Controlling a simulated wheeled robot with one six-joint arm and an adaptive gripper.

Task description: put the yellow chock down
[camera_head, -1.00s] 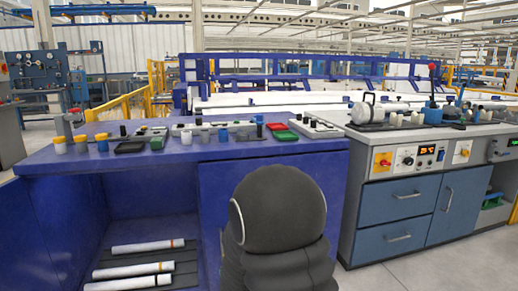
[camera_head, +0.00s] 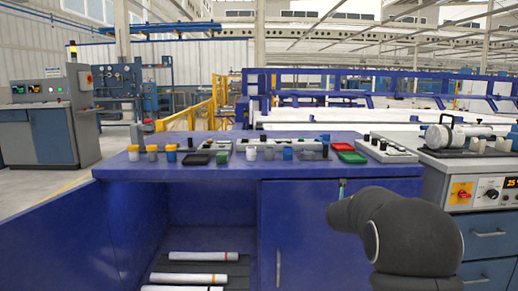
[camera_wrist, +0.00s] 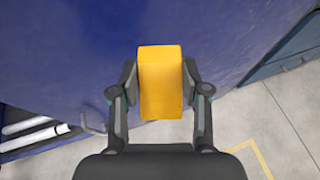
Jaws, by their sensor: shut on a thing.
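The yellow chock (camera_wrist: 160,82) is a plain block, held between the two fingers of my gripper (camera_wrist: 160,75) in the wrist view. The fingers press its left and right sides. Below it in that view are the blue bench front and grey floor, and it looks clear of both. In the head view my dark arm is at the lower right, in front of the blue bench; the chock cannot be made out there.
The blue bench top (camera_head: 285,175) has a bare front strip. White pipes (camera_head: 205,256) lie on the lower shelf. A grey control bench stands right.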

